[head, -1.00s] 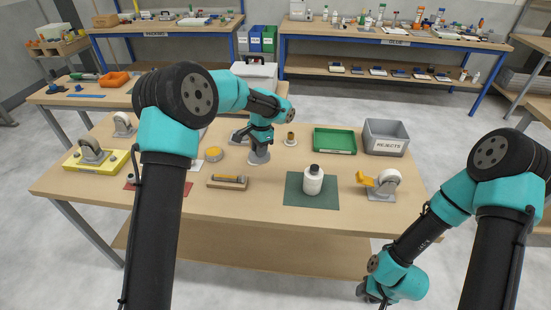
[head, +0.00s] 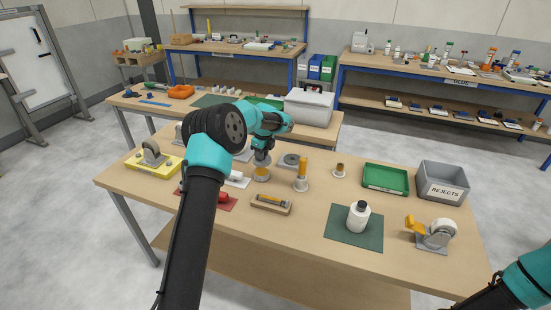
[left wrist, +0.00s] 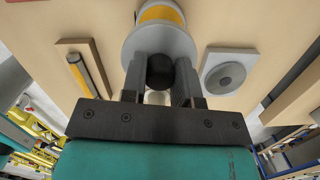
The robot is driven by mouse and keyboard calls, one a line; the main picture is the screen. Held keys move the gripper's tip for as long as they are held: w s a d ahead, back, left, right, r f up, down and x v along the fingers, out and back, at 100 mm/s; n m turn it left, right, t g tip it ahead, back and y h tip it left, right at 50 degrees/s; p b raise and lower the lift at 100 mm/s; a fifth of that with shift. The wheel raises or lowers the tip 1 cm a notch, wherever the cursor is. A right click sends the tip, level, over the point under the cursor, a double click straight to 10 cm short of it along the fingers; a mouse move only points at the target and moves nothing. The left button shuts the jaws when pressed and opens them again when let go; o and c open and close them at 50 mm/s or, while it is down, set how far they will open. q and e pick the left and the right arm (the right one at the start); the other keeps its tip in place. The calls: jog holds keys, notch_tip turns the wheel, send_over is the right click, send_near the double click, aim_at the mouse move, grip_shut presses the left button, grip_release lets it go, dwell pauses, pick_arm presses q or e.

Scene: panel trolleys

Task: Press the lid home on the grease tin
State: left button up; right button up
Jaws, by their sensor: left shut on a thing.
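My left gripper (head: 262,157) is over the yellow-and-grey grease tin (head: 262,174), near the middle of the table. In the left wrist view its fingers (left wrist: 160,68) are shut on a dark, round-ended thing (left wrist: 160,72). A broad grey disc with a yellow patch lies just beyond the fingertips, at the top of that view. The fingers hide part of it, so I cannot tell whether the lid is fully seated or level. My right gripper is out of view; only part of its arm shows at bottom right.
An orange upright cylinder on a pale base (head: 302,172) stands close right of the tin. A wooden block (head: 271,204) lies in front, a grey plate (head: 290,161) behind.

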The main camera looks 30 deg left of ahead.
aim_at(261, 171)
pick_arm(q)
jog(key=shift+w+a+m, duration=0.15)
jog(key=shift+a+m, duration=0.15)
jog(key=shift+f, duration=0.1)
jog(key=shift+f, duration=3.1)
jog(key=shift+f, duration=0.2)
dwell(0.4)
jog(key=o, duration=1)
jog(key=shift+o, duration=0.3)
jog(key=o, duration=0.4)
